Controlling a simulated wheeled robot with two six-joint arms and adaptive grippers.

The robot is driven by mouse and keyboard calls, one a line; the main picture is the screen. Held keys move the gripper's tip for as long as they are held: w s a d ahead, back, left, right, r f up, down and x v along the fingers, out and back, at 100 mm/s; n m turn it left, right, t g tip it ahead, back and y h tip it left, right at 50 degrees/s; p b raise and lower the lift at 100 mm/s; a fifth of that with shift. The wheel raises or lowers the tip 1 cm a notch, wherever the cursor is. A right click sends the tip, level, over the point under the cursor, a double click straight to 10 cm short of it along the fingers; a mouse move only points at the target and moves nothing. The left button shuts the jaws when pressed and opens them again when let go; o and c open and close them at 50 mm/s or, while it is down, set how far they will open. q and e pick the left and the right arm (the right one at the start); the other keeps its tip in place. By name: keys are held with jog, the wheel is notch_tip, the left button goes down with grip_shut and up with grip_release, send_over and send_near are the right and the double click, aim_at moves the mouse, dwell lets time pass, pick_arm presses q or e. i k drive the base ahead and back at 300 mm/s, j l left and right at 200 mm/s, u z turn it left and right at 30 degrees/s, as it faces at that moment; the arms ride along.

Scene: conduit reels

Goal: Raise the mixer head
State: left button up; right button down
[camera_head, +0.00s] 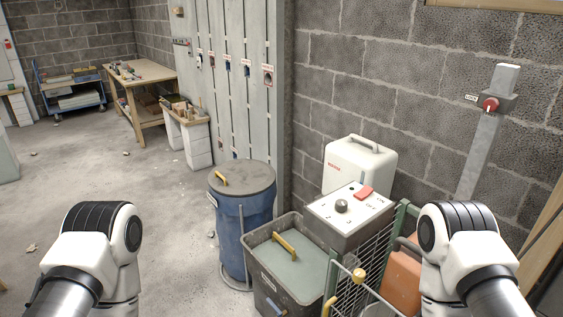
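No mixer or mixer head can be made out for certain in the head view. My two white-and-black arms rise at the lower left and lower right, but neither gripper shows in the picture. A grey control box (327,208) with a dark knob and a red switch stands right of centre. A white case (358,167) with a top handle stands behind it against the block wall.
A blue bin with a grey lid (241,225) and a grey bin with a yellow handle (275,287) stand near the middle. A green mesh frame (365,275) is beside my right arm. A wooden workbench (150,90) stands farther back. The left floor is mostly clear.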

aim_at(399, 286)
jog(key=z, duration=1.05)
